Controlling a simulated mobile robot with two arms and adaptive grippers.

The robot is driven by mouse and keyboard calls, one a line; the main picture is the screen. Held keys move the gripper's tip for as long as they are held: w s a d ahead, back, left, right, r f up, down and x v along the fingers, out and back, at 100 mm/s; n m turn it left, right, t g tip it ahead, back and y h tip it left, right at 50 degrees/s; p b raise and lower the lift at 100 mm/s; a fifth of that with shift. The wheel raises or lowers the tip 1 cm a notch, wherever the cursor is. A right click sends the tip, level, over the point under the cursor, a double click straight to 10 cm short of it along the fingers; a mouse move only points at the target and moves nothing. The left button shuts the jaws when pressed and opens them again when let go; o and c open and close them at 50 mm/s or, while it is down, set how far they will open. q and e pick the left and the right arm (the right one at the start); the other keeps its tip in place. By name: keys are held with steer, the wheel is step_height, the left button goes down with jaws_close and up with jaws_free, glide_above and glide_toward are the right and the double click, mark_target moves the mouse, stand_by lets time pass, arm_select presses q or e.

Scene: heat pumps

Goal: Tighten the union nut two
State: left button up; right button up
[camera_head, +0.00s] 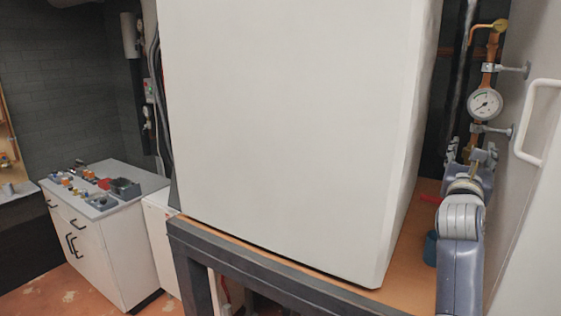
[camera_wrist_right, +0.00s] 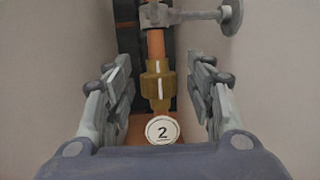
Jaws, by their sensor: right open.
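The union nut two (camera_wrist_right: 157,88) is a brass fitting with a white mark on a vertical copper pipe. A round white tag (camera_wrist_right: 162,130) with the number 2 sits just below it in the right wrist view. My right gripper (camera_wrist_right: 160,85) is open, with one finger on each side of the nut and visible gaps to both. In the head view, my right gripper (camera_head: 471,150) is up at the lower end of the pipe under the gauge, and it largely hides the nut there. My left gripper is not in view.
A round pressure gauge (camera_head: 484,104) and pipe clamps (camera_head: 491,129) sit above my right gripper. A large white cabinet (camera_head: 290,130) stands to its left on a wooden-topped bench (camera_head: 408,262). A white handle (camera_head: 536,122) sticks out at right. A counter (camera_head: 100,205) with small parts is at far left.

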steer(key=b+v, duration=0.3)
steer(key=v, duration=1.9)
steer(key=shift+f, duration=0.15)
